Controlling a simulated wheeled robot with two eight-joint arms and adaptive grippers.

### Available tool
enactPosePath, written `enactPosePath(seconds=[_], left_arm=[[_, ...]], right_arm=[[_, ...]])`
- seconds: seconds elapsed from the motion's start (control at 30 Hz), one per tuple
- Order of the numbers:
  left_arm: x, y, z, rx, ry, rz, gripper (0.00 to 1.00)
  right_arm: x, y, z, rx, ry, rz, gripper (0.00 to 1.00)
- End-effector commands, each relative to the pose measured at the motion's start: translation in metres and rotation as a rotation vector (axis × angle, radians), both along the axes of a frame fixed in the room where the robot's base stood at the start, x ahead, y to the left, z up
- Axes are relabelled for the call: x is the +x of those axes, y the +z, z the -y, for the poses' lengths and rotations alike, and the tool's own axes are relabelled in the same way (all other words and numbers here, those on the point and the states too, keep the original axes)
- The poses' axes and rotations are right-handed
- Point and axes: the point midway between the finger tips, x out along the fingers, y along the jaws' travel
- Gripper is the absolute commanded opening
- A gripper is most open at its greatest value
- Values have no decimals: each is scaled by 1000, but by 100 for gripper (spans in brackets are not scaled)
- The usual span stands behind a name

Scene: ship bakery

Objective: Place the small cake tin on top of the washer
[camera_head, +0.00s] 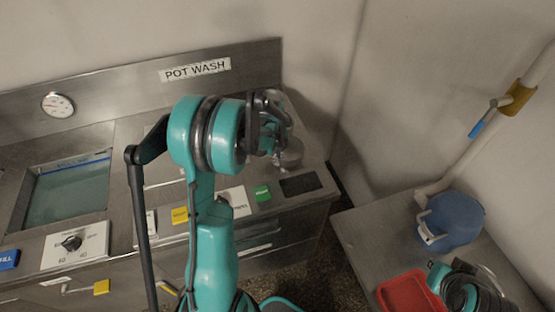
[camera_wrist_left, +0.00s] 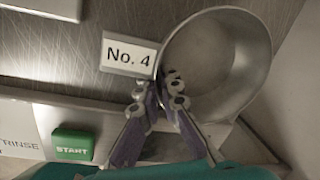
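The small cake tin (camera_wrist_left: 228,62) is a round grey metal tin, seen from above into its empty inside. In the head view the tin (camera_head: 291,155) shows partly behind my left gripper, at the right end of the steel washer (camera_head: 285,222). My left gripper (camera_wrist_left: 160,88) has its fingers close together at the tin's near-left rim, one on each side of the wall, and looks shut on it. Whether the tin rests fully on the washer's top is hard to tell. My right gripper (camera_head: 472,292) is partly in view at the bottom right; its fingers are unclear.
The washer has a water-filled basin (camera_head: 70,190) at left and a green START button (camera_head: 262,193). A No. 4 label (camera_wrist_left: 130,54) lies beside the tin. A side table holds a blue jug (camera_head: 452,220) and red tray (camera_head: 405,291). Walls stand behind.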

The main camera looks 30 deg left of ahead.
Motion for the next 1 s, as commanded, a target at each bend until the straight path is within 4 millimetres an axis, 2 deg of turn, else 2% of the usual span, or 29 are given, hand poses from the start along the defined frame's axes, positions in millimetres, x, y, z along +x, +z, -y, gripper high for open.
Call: enactPosePath(seconds=[0.2, 0.27, 0.3, 0.67, 0.77, 1.0], left_arm=[[0, -3, 0, 0, 0, 0, 0], [0, -3, 0, 0, 0, 0, 15], [0, -3, 0, 0, 0, 0, 25], [0, 1, 0, 0, 0, 0, 26], [-2, 12, 0, 0, 0, 0, 26], [-9, 64, 0, 0, 1, 0, 26]], right_arm=[[0, -3, 0, 0, 0, 0, 0], [0, -3, 0, 0, 0, 0, 0], [0, -3, 0, 0, 0, 0, 0], [0, 1, 0, 0, 0, 0, 0], [0, 4, 0, 0, 0, 0, 0], [0, 18, 0, 0, 0, 0, 0]])
